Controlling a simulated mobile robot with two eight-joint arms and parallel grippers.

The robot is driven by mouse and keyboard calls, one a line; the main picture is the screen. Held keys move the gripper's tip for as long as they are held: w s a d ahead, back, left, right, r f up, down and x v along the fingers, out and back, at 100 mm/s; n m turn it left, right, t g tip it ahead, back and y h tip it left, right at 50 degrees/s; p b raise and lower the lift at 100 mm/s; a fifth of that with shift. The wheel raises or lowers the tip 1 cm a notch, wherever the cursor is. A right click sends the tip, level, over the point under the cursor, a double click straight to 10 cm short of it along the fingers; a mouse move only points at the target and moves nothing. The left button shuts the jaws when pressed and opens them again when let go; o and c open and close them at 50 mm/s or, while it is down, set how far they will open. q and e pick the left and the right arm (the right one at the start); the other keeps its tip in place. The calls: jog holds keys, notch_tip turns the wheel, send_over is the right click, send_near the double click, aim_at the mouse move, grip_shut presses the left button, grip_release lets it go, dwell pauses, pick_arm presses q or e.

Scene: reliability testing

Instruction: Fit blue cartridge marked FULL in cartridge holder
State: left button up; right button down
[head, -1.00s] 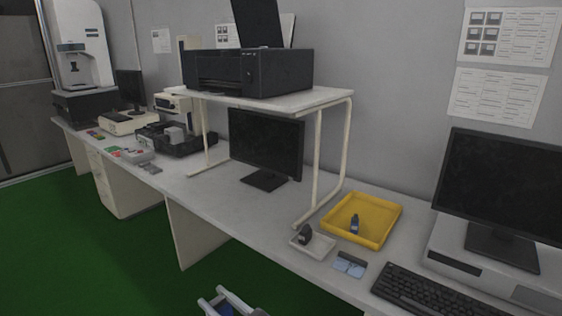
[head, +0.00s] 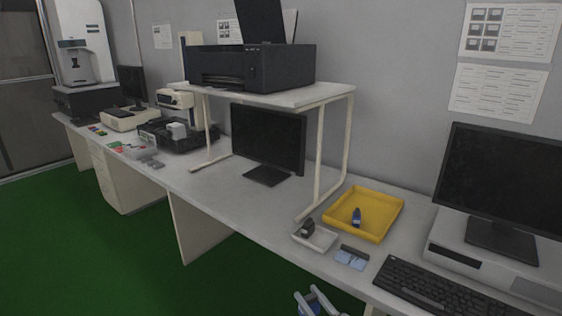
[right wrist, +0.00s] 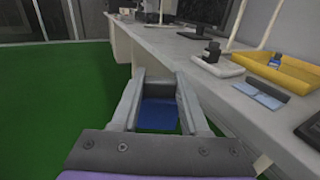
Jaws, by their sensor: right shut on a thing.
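My right gripper (head: 318,300) shows at the bottom edge of the head view, in front of the bench. In the right wrist view (right wrist: 160,82) its fingers are shut on a blue piece (right wrist: 158,115), over the green floor beside the bench edge. No marking on this piece is readable. Another small blue item (head: 357,217) stands in the yellow tray (head: 384,238); it also shows in the right wrist view (right wrist: 274,60). Its marking is too small to read. I cannot tell which thing is the cartridge holder. My left gripper is not in view.
A small white tray (head: 324,245) with a black item (head: 308,229) sits left of the yellow tray. A light-blue item (head: 351,258) and a keyboard (head: 430,290) lie nearby. A printer (head: 250,68) stands on a raised shelf (head: 300,96). The bench centre is fairly clear.

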jog(key=d+f+m+t+h, duration=0.1)
jog(key=d+f+m+h, duration=0.15)
jog(key=d, duration=0.75)
pick_arm(q)
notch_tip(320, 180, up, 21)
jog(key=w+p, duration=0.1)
jog(key=p, duration=1.7)
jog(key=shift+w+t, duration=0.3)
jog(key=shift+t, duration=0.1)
pick_arm(e)
notch_tip(320, 180, up, 17)
send_over(309, 297)
jog(key=shift+r+n+h, duration=0.2)
jog(key=shift+n+h, duration=0.05)
